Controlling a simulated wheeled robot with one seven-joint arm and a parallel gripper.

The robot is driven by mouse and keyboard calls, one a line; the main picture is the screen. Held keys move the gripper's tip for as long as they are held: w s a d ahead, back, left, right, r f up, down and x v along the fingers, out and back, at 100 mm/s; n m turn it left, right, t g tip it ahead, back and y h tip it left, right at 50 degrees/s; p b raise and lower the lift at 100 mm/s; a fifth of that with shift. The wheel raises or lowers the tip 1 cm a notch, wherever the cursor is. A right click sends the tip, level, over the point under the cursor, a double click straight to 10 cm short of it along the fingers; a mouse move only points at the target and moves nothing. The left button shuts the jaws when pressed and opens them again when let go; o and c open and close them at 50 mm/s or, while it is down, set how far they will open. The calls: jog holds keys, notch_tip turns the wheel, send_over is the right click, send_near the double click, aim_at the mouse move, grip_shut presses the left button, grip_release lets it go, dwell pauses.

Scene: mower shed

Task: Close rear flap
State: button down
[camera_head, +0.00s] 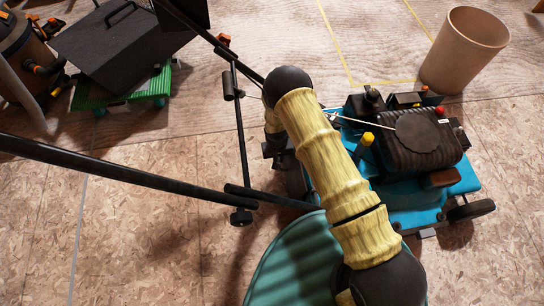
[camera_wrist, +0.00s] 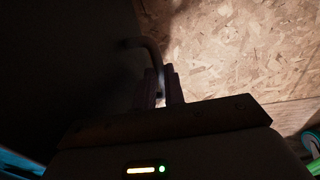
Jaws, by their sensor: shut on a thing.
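The blue mower (camera_head: 395,205) with its dark engine (camera_head: 415,138) stands on the floor at the right of the head view. My yellow-sleeved arm covers the mower's rear left side there and hides my gripper. In the wrist view my gripper (camera_wrist: 160,84) is shut on a bent handle (camera_wrist: 150,46). A large dark surface (camera_wrist: 70,60) fills the left beside the handle; it may be the rear flap, but it is too dark to tell. The flap's angle cannot be made out.
The mower's black handlebar (camera_head: 110,172) stretches across the left of the head view. A beige bin (camera_head: 465,50) stands at the upper right. A dark box (camera_head: 115,45) rests on a green dolly (camera_head: 120,95) at the upper left. Floor at the lower left is clear.

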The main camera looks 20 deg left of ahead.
jog(key=shift+w+d+f, duration=0.2)
jog(key=shift+d+f, duration=0.35)
jog(key=shift+f, duration=0.25)
jog(key=shift+s, duration=0.15)
dwell(0.5)
jog(key=c, duration=1.5)
grip_release()
jog(key=shift+f, duration=0.1)
notch_tip(320, 180, up, 18)
jog(key=a+p, duration=0.1)
jog(key=p, duration=0.6)
jog(key=shift+s+a+f, duration=0.15)
jog(key=shift+s+f, duration=0.05)
jog(key=shift+f, duration=0.05)
